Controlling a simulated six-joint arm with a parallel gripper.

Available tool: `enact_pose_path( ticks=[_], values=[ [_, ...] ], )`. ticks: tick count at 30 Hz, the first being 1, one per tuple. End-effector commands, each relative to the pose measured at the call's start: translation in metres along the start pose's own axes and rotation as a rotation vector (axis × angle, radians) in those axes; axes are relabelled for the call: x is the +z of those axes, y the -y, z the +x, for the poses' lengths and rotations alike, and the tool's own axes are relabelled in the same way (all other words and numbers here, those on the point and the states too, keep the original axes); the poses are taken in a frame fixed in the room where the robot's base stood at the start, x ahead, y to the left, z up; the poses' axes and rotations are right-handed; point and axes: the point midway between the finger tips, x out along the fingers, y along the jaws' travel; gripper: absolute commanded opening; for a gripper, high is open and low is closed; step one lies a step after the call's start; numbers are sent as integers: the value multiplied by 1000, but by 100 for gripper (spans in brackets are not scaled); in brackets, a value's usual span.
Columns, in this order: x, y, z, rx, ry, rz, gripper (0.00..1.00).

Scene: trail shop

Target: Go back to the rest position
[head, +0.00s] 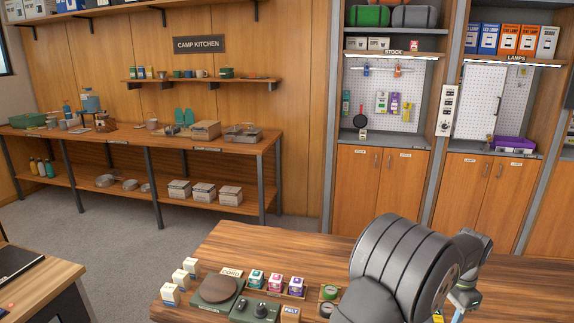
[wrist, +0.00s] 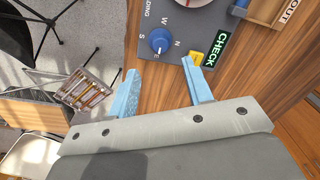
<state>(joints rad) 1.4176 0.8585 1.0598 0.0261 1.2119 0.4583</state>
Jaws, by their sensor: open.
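My gripper (wrist: 160,72) is open in the wrist view, its two light blue fingers apart with nothing held between them. Just past the fingertips is a grey panel (wrist: 186,22) with a blue knob (wrist: 160,40) ringed by compass letters. A yellow block (wrist: 195,58) and a green CHECK label (wrist: 216,49) sit at the panel's edge, close to the right finger. In the head view my gripper (head: 462,303) is at the lower right, mostly hidden behind my arm; only a bit of blue shows.
The wooden counter (head: 250,245) bears a brown round disc on a green base (head: 217,289), small boxes (head: 275,284), green-topped tins (head: 329,292) and a green device (head: 255,308). My arm covers its right part. In the wrist view, a folding rack (wrist: 85,90) stands at left.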

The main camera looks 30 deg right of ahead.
Motion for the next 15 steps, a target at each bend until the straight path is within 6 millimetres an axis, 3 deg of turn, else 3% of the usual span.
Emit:
enact_pose_path(
  ticks=[7, 15],
  values=[
    [1, 0, 50, 1, 3, 0, 46],
    [0, 0, 80, 0, 0, 0, 46]
  ],
)
